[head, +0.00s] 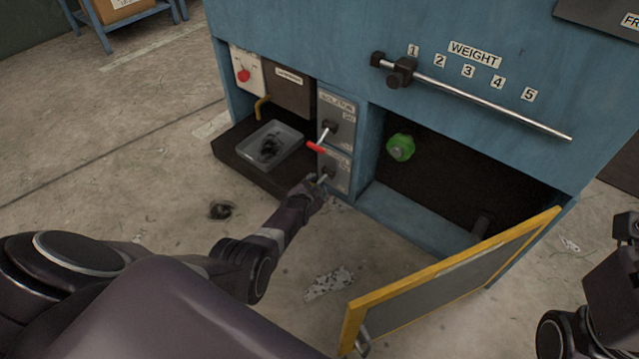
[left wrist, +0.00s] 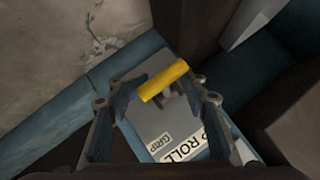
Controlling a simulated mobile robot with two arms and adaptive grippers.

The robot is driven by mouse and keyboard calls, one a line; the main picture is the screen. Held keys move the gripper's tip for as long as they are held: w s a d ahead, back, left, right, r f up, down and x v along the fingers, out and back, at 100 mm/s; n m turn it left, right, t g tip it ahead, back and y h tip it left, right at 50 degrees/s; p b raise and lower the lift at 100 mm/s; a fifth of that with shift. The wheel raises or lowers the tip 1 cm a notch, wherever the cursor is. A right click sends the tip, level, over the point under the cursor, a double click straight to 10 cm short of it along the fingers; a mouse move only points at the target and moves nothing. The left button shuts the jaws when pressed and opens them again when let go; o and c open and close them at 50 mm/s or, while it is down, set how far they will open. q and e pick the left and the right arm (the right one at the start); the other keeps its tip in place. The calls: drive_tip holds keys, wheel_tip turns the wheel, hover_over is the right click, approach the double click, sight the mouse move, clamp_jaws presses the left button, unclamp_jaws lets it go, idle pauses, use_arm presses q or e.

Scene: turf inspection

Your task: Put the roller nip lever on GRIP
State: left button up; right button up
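The roller nip lever has a yellow bar handle (left wrist: 164,81) on a grey plate (left wrist: 152,120) in the left wrist view. The plate carries a GRIP label (left wrist: 160,143) and a larger, partly cut-off label reading ROLL. In the head view the lower grey panel (head: 338,165) is partly hidden by my left gripper (head: 319,181). In the left wrist view my left gripper (left wrist: 160,92) is open, with one finger on each side of the yellow handle; I cannot tell whether they touch it. My right gripper (head: 627,228) is partly cut off at the right edge, away from the lever.
An isolator with a red-tipped handle (head: 317,146) sits just above. A grey tray (head: 285,150) stands left of the panel. An open yellow-framed door (head: 440,275) juts out at right. A green knob (head: 400,147) and the weight bar (head: 490,98) are nearby.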

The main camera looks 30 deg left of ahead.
use_arm(q)
drive_tip(key=shift+o, duration=1.1)
drive_tip(key=shift+a, duration=0.1)
drive_tip(key=shift+w+r, duration=0.1)
drive_tip(key=shift+r, duration=0.05)
drive_tip(key=shift+w+r, duration=0.1)
drive_tip(key=shift+d, duration=0.2)
drive_tip(key=shift+s+d+r, duration=0.15)
drive_tip(key=shift+s+r, duration=0.1)
drive_tip(key=shift+s, duration=0.05)
drive_tip(key=v, duration=1.1)
drive_tip(key=shift+s+f, duration=0.2)
drive_tip(key=shift+s, duration=0.1)
